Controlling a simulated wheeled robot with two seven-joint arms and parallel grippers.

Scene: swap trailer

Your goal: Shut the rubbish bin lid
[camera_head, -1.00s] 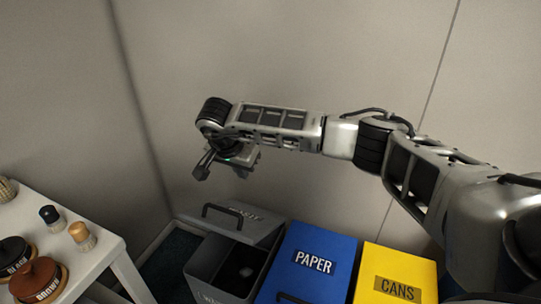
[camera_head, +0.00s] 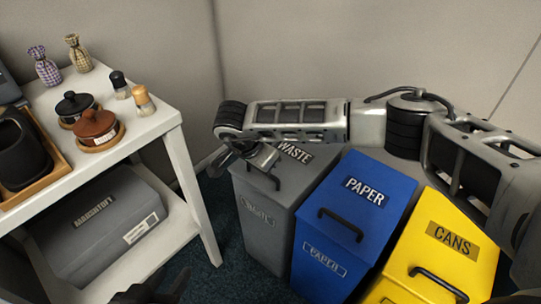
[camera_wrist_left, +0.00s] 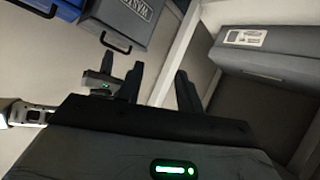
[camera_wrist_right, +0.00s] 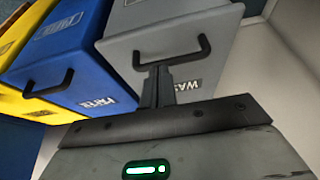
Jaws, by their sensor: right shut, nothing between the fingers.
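The grey waste bin (camera_head: 265,222) stands in the corner, its lid (camera_head: 300,172) lying down over the top with no opening visible. The lid's black handle (camera_head: 262,178) is at the front. My right gripper (camera_head: 236,158) is over the lid's left part. In the right wrist view its fingers (camera_wrist_right: 163,78) are together and empty, close by the handle (camera_wrist_right: 172,55); I cannot tell whether they touch it. My left gripper (camera_head: 158,288) is low at the front, left of the bin. Its fingers stand apart and empty in the left wrist view (camera_wrist_left: 155,85).
The blue paper bin (camera_head: 345,225) and yellow cans bin (camera_head: 440,250) stand right of the waste bin, lids down. Dark carpet lies between.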

